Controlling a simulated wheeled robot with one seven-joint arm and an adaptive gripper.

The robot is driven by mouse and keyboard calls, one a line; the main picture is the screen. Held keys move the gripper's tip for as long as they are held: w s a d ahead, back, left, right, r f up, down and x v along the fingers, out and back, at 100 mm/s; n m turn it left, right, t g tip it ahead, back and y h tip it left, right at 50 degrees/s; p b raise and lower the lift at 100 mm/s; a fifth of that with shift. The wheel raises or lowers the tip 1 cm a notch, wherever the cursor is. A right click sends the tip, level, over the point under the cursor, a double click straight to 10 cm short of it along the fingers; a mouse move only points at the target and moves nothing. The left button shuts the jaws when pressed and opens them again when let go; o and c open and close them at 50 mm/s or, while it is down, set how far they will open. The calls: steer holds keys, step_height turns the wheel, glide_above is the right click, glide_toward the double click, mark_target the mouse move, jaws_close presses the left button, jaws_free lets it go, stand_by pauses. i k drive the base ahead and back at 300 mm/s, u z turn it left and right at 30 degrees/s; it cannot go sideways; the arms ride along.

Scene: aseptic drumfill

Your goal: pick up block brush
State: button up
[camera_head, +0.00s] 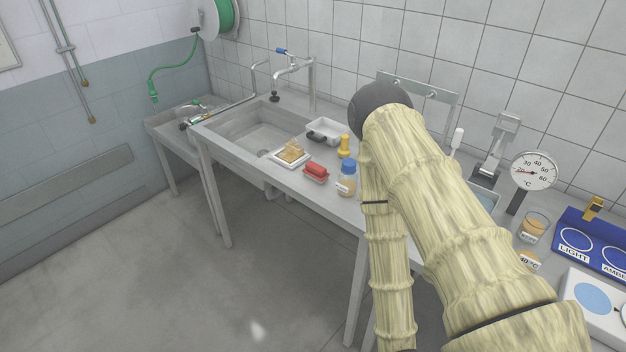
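A red block-shaped item (316,171), which looks like the block brush, lies on the steel bench near its front edge, right of the sink. It is small in the picture, so its bristles cannot be made out. My arm, in a pale ribbed cover, fills the right middle of the view and hides part of the bench. My gripper is out of the picture, so its state does not show.
Left of the red item is a white tray (279,160) holding a tan item (291,149). A blue-capped bottle (346,178) stands close on its right, with a yellow item (344,146) behind. A white basin (325,127) is farther back. The floor in front is clear.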

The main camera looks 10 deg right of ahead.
mark_target(314, 171)
steer(key=u, duration=1.45)
steer(key=i, duration=1.15)
steer(key=z, duration=0.8)
